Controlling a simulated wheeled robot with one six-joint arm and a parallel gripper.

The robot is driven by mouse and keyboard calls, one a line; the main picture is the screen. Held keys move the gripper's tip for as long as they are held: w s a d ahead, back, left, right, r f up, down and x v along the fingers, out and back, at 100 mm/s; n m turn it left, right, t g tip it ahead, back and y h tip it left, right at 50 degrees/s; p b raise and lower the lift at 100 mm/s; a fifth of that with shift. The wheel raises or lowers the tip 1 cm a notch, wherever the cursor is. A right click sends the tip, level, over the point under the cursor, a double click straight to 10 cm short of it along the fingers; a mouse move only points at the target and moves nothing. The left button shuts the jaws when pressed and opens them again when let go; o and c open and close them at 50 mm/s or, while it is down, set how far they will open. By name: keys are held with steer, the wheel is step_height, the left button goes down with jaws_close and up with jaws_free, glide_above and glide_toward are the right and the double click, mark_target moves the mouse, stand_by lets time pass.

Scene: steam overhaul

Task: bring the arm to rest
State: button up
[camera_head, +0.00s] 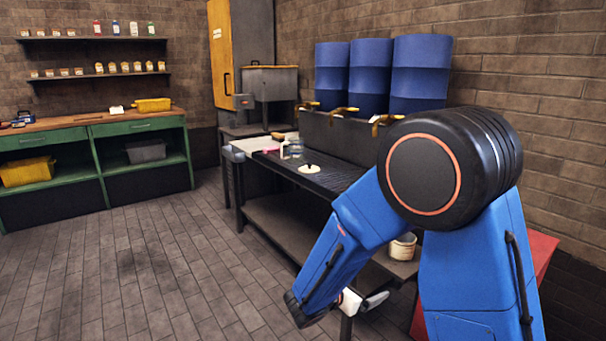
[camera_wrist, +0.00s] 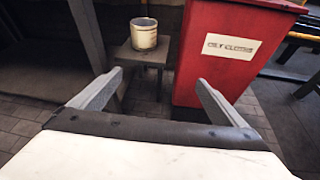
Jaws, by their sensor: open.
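My blue arm is folded in the right of the head view, with a big black joint in front of the bench. My gripper (camera_wrist: 157,90) shows in the wrist view with its two grey fingers spread wide and nothing between them. In the head view the white wrist end of the arm hangs low in front of the bench, partly hidden by the blue link. Beyond the fingers in the wrist view are a bucket (camera_wrist: 144,34) on a small stand and a red bin (camera_wrist: 225,55) with a white label. The gripper appears apart from both.
A dark wash bench (camera_head: 275,215) with a lower shelf runs behind my arm. Three blue drums (camera_head: 370,75) stand behind it. A green workbench (camera_head: 95,145) stands at the far left with a yellow bin (camera_head: 27,172). The tiled floor (camera_head: 140,270) at left is clear.

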steer(key=s+d+r+m+g+y, duration=0.1)
steer(key=s+d+r+m+g, duration=0.25)
steer(key=s+d+m, duration=0.4)
steer(key=s+d+r+m+g+y, duration=0.1)
steer(key=s+d+r+m+g, duration=0.25)
steer(key=s+d+m, duration=0.45)
steer(key=s+a+r+m+y, duration=0.1)
steer(key=s+r+m+y, duration=0.1)
steer(key=s, duration=0.4)
steer(key=s+a+r+m+t+y, duration=0.1)
steer(key=s+a+r+m+y, duration=0.1)
steer(key=s+m+y, duration=0.1)
steer(key=s+a+r+m+t+y, duration=0.1)
steer(key=s+r+m+y, duration=0.1)
steer(key=s+m, duration=0.3)
steer(key=s+y, duration=0.1)
steer(key=s, duration=0.2)
steer(key=shift+s+a+r, duration=0.2)
steer(key=shift+s+a, duration=0.1)
stand_by(0.4)
